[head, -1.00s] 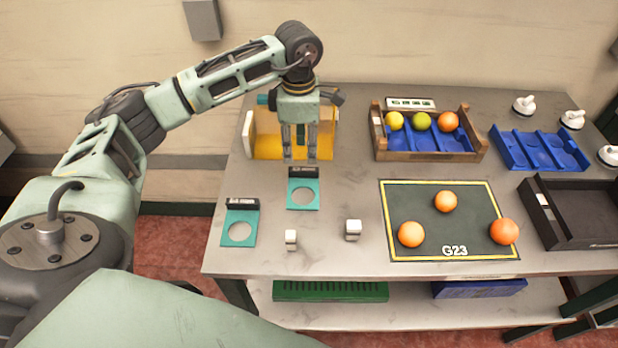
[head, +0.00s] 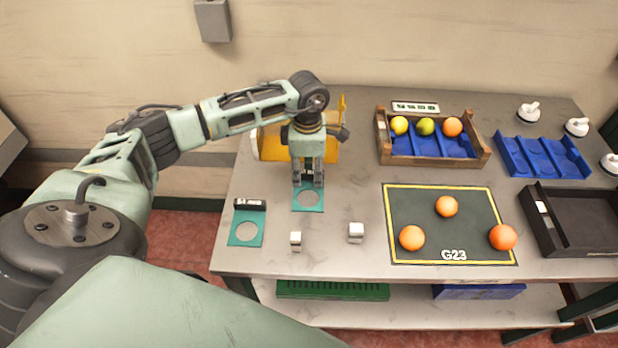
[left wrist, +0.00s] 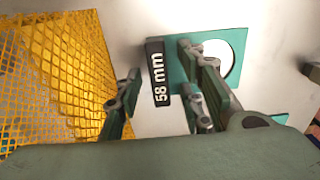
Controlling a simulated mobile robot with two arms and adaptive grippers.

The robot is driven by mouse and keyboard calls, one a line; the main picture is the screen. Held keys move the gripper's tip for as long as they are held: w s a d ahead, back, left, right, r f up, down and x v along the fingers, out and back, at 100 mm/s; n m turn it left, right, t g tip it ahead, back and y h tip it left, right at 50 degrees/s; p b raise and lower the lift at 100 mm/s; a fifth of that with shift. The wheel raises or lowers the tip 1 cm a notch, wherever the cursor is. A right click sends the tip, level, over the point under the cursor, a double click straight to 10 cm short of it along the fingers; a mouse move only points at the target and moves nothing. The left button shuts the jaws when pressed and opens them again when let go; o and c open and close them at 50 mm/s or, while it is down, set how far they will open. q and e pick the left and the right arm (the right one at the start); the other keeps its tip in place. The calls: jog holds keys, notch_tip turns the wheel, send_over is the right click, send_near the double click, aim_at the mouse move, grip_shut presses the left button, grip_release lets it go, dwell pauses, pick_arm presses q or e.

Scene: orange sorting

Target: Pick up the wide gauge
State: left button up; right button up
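A teal gauge plate with a round hole and a dark upright handle block (head: 298,207) lies on the table below my left gripper. In the left wrist view its handle block (left wrist: 158,73) reads 58 mm. My left gripper (head: 308,182) points down at this gauge, with its fingers low around the handle end. In the left wrist view the fingers (left wrist: 165,98) are apart, one on each side of the block; I cannot tell whether they touch it. A second teal gauge (head: 249,204) lies to the left; its label is too small to read surely. My right gripper is not in view.
A yellow mesh holder (head: 270,146) stands just behind the gripper. A dark G23 mat (head: 425,220) with three oranges and a wooden fruit crate (head: 432,162) are to the right.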

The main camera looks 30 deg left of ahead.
pick_arm(q)
grip_shut()
dwell(0.3)
